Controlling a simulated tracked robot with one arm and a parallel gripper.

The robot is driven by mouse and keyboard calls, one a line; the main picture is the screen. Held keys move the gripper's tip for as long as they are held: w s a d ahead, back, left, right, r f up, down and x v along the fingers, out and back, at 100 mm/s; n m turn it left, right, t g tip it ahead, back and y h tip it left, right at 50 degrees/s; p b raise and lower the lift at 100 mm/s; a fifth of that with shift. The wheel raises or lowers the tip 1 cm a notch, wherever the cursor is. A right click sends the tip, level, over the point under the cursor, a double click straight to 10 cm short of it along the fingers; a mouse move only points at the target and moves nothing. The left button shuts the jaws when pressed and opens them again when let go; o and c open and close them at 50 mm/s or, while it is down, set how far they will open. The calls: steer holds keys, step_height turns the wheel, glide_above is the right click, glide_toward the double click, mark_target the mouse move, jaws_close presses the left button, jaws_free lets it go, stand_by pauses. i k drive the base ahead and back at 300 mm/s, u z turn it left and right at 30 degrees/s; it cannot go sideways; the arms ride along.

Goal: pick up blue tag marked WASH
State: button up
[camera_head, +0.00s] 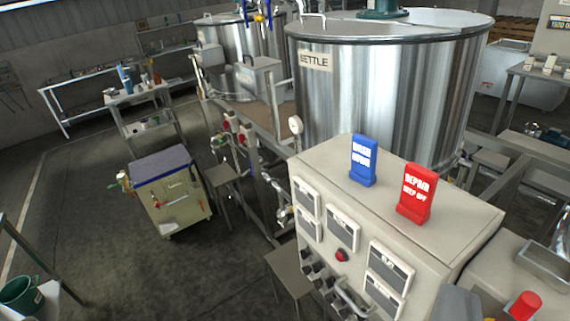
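A blue tag (363,161) stands upright on the flat top of a beige control cabinet (322,172). My gripper does not show clearly in this view.
The cabinet front carries meters, knobs and a red button (341,255). A red cylinder (525,305) shows at the lower right. A wheeled cart (172,205) stands at left; the floor there is open.

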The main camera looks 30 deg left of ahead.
mark_target(365, 148)
steer(key=z, duration=1.9)
steer(key=k, duration=0.75)
steer(key=u, duration=1.1)
steer(key=i, duration=0.9)
